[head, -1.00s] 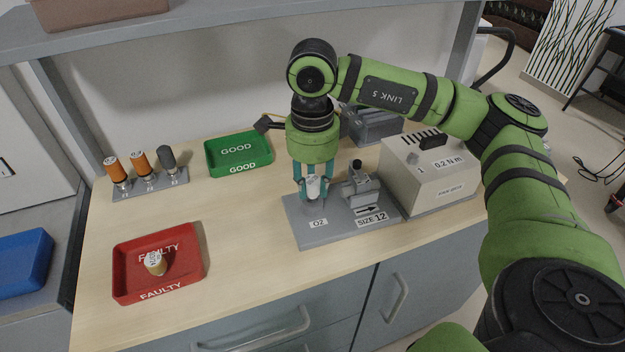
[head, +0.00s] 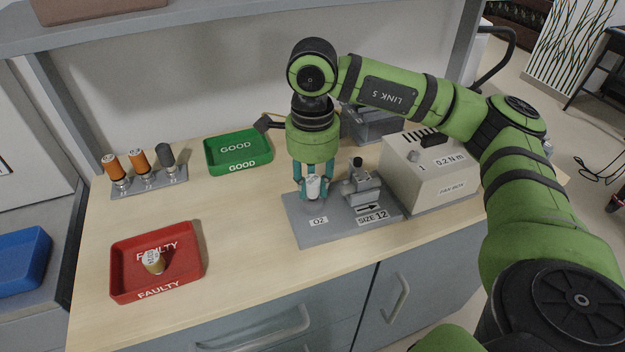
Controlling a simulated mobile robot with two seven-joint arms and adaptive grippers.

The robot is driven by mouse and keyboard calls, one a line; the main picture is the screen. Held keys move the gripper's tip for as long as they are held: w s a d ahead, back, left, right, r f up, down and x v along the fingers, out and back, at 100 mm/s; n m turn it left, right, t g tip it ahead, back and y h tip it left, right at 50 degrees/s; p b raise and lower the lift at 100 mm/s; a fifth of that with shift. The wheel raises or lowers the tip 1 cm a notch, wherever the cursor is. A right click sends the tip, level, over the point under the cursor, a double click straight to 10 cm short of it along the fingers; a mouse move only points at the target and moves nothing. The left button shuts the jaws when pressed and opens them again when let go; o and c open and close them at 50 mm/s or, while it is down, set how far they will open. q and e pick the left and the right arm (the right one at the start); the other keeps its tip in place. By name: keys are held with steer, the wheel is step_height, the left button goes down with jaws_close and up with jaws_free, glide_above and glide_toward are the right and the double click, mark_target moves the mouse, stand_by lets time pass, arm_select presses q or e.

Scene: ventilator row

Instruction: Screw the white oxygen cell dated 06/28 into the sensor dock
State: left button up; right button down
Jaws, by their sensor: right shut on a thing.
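My right gripper (head: 313,187) points down over the left part of the grey dock plate (head: 322,235), above its O2 label. It is shut on a white cell (head: 313,187), which stands upright between the fingers. The cell's lower end is at the sensor dock, but the fingers hide whether its thread is engaged. The date on the cell is too small to read. My left gripper is not in view.
A green GOOD tray (head: 238,168) is empty. A rack (head: 150,188) holds two orange cells and a grey one. Right of the gripper are a SIZE 12 fixture (head: 360,187) and a 0.2 N m box (head: 425,180).

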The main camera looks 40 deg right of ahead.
steer(key=shift+f, duration=0.15)
steer(key=shift+f+b, duration=0.15)
steer(key=shift+b, duration=0.3)
steer(key=shift+f, duration=0.1)
stand_by(0.5)
steer(key=shift+f+b, duration=0.15)
steer(key=shift+b, duration=0.2)
steer(key=c, duration=1.1)
jaws_free()
steer(key=shift+r, duration=0.2)
